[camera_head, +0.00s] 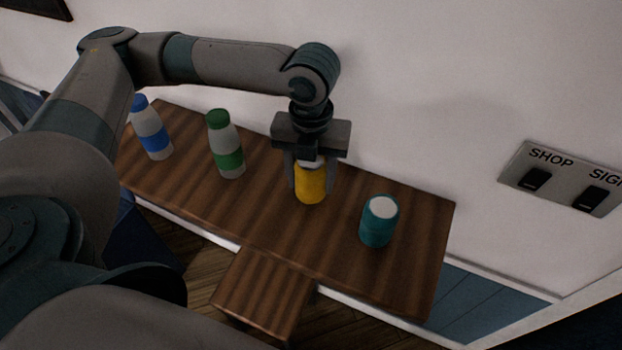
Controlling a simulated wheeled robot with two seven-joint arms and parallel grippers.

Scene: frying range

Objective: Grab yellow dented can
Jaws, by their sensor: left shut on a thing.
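The yellow can (311,185) stands upright on the wooden table, right of its middle. My left gripper (310,180) comes down on it from above, with one finger on each side, and is shut on it. The gripper hides part of the can's top, and I cannot make out a dent from here. The can's base appears to be at the table top; I cannot tell whether it is lifted slightly. My right gripper is not in view.
A teal can (377,226) with a pale top stands to the right on the wooden table (270,226). A green-capped bottle (226,146) and a blue-capped bottle (152,130) stand to the left. A wall runs behind, with a switch panel (565,180). A wooden stool (262,290) is in front.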

